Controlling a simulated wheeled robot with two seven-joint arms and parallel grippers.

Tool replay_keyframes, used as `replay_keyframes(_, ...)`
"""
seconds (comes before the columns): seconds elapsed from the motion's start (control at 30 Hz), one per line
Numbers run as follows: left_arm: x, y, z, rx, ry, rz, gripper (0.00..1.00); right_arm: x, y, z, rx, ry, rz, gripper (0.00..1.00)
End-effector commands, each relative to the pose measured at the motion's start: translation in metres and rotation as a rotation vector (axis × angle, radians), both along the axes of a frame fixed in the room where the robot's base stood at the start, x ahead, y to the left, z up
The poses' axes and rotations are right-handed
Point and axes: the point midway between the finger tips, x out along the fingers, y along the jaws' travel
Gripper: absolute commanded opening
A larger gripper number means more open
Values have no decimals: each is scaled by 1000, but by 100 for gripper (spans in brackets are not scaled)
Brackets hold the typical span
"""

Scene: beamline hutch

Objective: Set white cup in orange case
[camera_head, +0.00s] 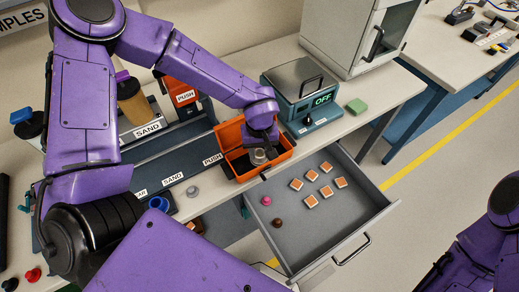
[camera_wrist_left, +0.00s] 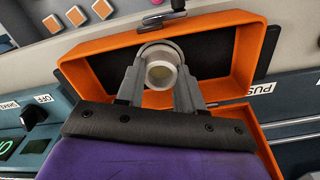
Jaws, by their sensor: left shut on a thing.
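The orange case (camera_head: 292,153) stands open on the bench edge, with its lid raised at the back and a dark interior. It also shows in the left wrist view (camera_wrist_left: 82,75). The white cup (camera_wrist_left: 161,72), pale with a greyish inside, is between the fingers of my left gripper (camera_wrist_left: 160,80), which is shut on it. In the head view the cup (camera_head: 258,156) is within the case's outline, below my left gripper (camera_head: 260,148). I cannot tell whether the cup touches the case floor. My right gripper is not in view; only part of that arm shows at the right.
An open grey drawer (camera_head: 345,221) in front of the case holds several orange-and-white squares, a pink piece and a brown piece. A teal device with an OFF display (camera_head: 302,105) stands right of the case. Dispensers labelled SAND and PUSH are at the left.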

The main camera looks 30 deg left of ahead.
Motion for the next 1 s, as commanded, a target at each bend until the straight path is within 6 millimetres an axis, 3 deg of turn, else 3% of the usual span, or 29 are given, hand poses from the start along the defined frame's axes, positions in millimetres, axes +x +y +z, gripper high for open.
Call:
replay_keyframes(0.03,0,0,0,0,-1,0,40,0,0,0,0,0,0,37)
replay_keyframes(0.1,0,0,0,0,-1,0,63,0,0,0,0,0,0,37)
replay_keyframes(0.13,0,0,0,0,-1,0,67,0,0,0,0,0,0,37)
replay_keyframes(0.47,1,0,6,-1,-2,0,67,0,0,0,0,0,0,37)
replay_keyframes(0.8,1,0,80,-2,-5,1,67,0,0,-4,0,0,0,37)
replay_keyframes(1.0,0,0,104,0,-1,0,67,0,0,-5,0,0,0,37)
